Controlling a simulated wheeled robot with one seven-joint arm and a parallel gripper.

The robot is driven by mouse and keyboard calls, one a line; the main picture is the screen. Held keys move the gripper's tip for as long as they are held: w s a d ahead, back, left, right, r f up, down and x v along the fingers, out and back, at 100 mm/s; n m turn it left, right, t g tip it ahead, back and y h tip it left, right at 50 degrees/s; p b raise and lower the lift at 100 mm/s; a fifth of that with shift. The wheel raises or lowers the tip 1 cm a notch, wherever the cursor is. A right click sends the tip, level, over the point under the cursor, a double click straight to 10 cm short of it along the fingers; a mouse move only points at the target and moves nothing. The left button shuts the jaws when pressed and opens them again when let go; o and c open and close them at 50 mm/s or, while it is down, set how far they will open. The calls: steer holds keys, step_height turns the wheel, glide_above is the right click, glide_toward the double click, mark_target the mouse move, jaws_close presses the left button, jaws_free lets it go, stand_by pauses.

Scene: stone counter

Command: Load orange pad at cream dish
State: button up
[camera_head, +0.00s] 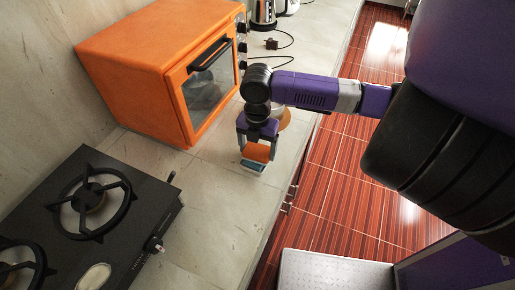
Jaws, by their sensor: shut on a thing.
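My gripper (257,143) points down over the counter, to the right of the orange oven. Its fingers are shut around an orange pad (257,152). A blue, light-edged piece (253,165) shows just below the pad; I cannot tell whether it is part of the pad. Whether it touches the counter is unclear. A pale and tan rounded thing (286,117) is partly hidden behind the gripper; I cannot tell if it is a dish. A cream oval dish (95,277) shows at the bottom left, on the black stove.
The orange oven (140,70) stands against the wall. The black gas stove (125,245) fills the lower left. A kettle (263,12) and a dark plug with cord (271,44) are at the back. The counter (215,215) is clear between stove and front edge.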

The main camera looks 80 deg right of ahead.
mark_target(258, 150)
steer(key=shift+r+p, duration=2.65)
steer(key=shift+r, duration=0.85)
